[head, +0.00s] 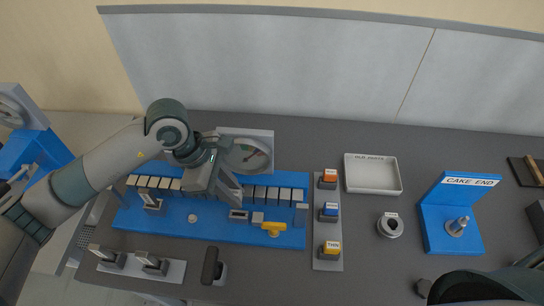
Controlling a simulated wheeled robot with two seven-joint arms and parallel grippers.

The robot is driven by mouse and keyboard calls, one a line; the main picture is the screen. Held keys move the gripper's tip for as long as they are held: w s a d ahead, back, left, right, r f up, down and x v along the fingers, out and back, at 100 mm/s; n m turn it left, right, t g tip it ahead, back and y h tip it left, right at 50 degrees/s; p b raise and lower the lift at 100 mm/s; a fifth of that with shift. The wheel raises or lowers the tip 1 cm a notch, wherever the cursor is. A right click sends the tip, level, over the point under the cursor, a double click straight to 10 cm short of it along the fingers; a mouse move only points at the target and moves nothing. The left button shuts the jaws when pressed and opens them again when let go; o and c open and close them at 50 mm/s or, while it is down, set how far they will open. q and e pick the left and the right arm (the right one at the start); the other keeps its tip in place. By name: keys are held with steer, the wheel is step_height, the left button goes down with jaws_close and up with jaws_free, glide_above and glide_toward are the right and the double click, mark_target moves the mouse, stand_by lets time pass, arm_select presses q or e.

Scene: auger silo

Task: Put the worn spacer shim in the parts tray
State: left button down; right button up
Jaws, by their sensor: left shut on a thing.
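My left gripper (232,197) is over the middle of a long blue fixture (165,222), pointing down at it. Its jaws are shut on a small part, largely hidden by the fingers; I cannot tell whether it is the worn spacer shim. A white, shallow tray marked OLD PARTS (373,185) lies to the right of the fixture and looks empty. My left gripper is well to the left of this tray. My right gripper is not in view; only a dark part of my right arm shows at the lower right.
A rack (327,237) with orange, blue and yellow labelled blocks stands between fixture and tray. A yellow knob (272,228) sits on the fixture. A round grey part (390,225) and a blue CAKE END stand (437,235) are farther right.

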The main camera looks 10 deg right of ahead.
arm_select(q)
steer(key=a+m+g+y+b, duration=0.3)
steer(key=a+m+b, duration=0.5)
steer(key=a+m, duration=0.6)
steer(key=a+f+y, duration=0.1)
steer(key=a, duration=0.5)
steer(key=shift+w+a, duration=0.15)
steer(key=shift+w, duration=0.15)
steer(key=shift+r, duration=0.15)
